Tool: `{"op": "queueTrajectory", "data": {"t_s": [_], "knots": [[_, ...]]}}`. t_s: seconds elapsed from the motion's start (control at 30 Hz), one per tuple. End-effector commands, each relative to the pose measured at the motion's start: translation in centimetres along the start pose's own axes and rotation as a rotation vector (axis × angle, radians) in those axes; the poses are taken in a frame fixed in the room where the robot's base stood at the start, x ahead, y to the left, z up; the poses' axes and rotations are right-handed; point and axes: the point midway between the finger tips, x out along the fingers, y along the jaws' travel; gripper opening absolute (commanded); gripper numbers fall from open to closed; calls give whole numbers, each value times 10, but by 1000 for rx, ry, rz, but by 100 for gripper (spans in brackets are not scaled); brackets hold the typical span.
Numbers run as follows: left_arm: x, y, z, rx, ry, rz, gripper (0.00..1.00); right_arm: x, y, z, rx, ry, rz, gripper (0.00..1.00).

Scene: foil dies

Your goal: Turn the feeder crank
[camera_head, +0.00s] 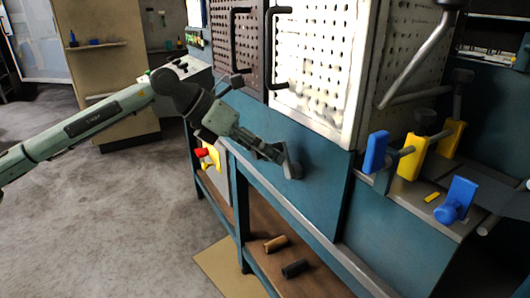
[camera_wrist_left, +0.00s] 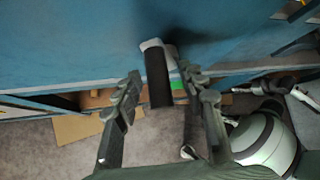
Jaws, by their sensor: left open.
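The feeder crank (camera_head: 292,169) shows in the head view as a small grey arm on the blue front of the machine, beside my left gripper's tips. In the left wrist view its black cylindrical handle (camera_wrist_left: 157,78) points toward me from a pale grey crank arm (camera_wrist_left: 152,44). My left gripper (camera_head: 272,152) reaches the machine from the left. Its open fingers (camera_wrist_left: 163,84) stand on either side of the handle in the wrist view, with a gap visible on each side. In the head view the gripper hides most of the handle. My right gripper cannot be made out.
Perforated guard doors with black handles (camera_head: 277,48) stand above the crank. Blue (camera_head: 376,152) and yellow (camera_head: 413,158) blocks sit on the machine ledge at right. A lower shelf (camera_head: 262,262) holds a brown and a black roll. Open floor lies at left.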

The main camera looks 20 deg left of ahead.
Motion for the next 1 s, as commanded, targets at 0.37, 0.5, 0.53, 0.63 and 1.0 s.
{"op": "queueTrajectory", "data": {"t_s": [0.37,0.5,0.53,0.63,1.0], "knots": [[-50,2,0,-1,-1,6,41,0,1,0,0,0,1,40],[-80,2,0,-1,0,5,41,0,1,0,0,1,1,40],[-85,1,0,-1,-1,4,41,0,0,0,0,1,1,40],[-102,1,0,-2,1,4,41,0,0,0,0,1,1,40],[-120,0,0,0,1,0,41,0,0,0,0,2,0,40]]}}
